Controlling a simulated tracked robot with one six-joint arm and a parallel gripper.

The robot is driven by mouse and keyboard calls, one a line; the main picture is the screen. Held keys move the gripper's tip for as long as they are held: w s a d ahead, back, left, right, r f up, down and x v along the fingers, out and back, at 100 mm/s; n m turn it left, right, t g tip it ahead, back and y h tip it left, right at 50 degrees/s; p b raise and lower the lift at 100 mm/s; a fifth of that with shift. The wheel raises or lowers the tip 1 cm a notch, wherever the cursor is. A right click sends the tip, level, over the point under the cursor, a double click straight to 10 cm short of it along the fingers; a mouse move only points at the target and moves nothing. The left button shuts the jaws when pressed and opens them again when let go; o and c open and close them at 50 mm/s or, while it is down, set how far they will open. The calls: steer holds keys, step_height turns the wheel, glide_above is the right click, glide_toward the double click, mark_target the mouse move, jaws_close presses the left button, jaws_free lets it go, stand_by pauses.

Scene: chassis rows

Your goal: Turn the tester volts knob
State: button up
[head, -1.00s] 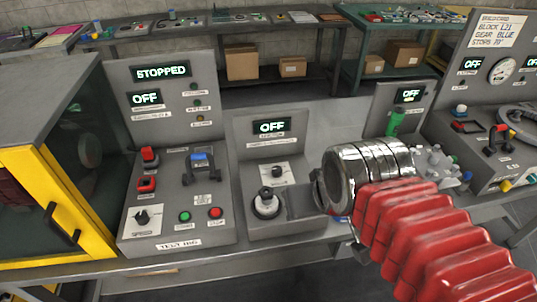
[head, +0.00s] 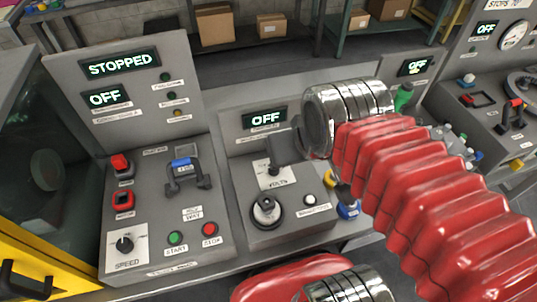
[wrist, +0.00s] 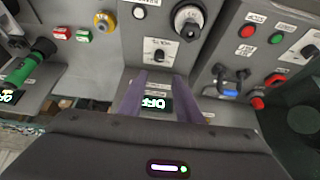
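The volts knob (head: 272,168) is a small black knob on a white plate on the grey tester panel (head: 295,225), below a display reading OFF (head: 265,119). In the wrist view the knob (wrist: 160,56) shows ahead of my gripper (wrist: 159,80). The two purple-grey fingers are apart, with nothing between them except the panel behind. In the head view my gripper (head: 277,150) is just above the knob and partly covers its top. Whether a finger touches the knob is unclear.
A larger round black knob (head: 266,209) and a white button (head: 310,199) sit below it. To the left is a panel with a blue-gripped handle (head: 182,163), red switches and start and stop buttons. A green handle (head: 403,96) stands to the right.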

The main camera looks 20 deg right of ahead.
steer(key=shift+w, duration=0.1)
steer(key=o, duration=0.3)
steer(key=shift+o, duration=0.3)
steer(key=shift+w+d+n+g, duration=0.3)
steer(key=shift+w+n, duration=0.15)
steer(key=shift+n, duration=0.35)
steer(key=w+f+n+g, duration=0.3)
steer(key=w+n+g, duration=0.2)
steer(key=w+n, duration=0.5)
steer(key=shift+a+f+n, duration=0.2)
steer(key=shift+f+n, duration=0.1)
steer(key=shift+n, duration=2.9)
steer(key=shift+w, duration=0.1)
